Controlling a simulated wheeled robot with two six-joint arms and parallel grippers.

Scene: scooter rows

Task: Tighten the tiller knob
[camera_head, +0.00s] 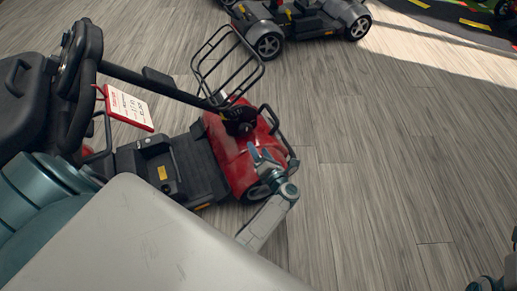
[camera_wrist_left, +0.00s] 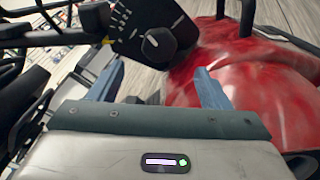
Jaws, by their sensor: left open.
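The red mobility scooter (camera_head: 228,158) stands left of centre in the head view, its tiller leaning back to the left. Near the foot of the tiller is a dark round part (camera_head: 240,121). In the left wrist view, a dark knob with a pale edge (camera_wrist_left: 158,45) sits on a black plate with white marks (camera_wrist_left: 125,22). My left gripper (camera_head: 265,160) is open and empty beside the red front cover; its fingers (camera_wrist_left: 158,82) point toward the knob, which lies beyond them, apart from both. Part of my right arm (camera_head: 492,281) shows at the bottom right corner; its jaws are not clear.
A wire basket (camera_head: 228,65) hangs on the tiller above the red cover. A red-edged paper tag (camera_head: 128,107) hangs from the tiller. Another scooter (camera_head: 305,22) stands at the back. The wooden floor (camera_head: 400,150) to the right is clear.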

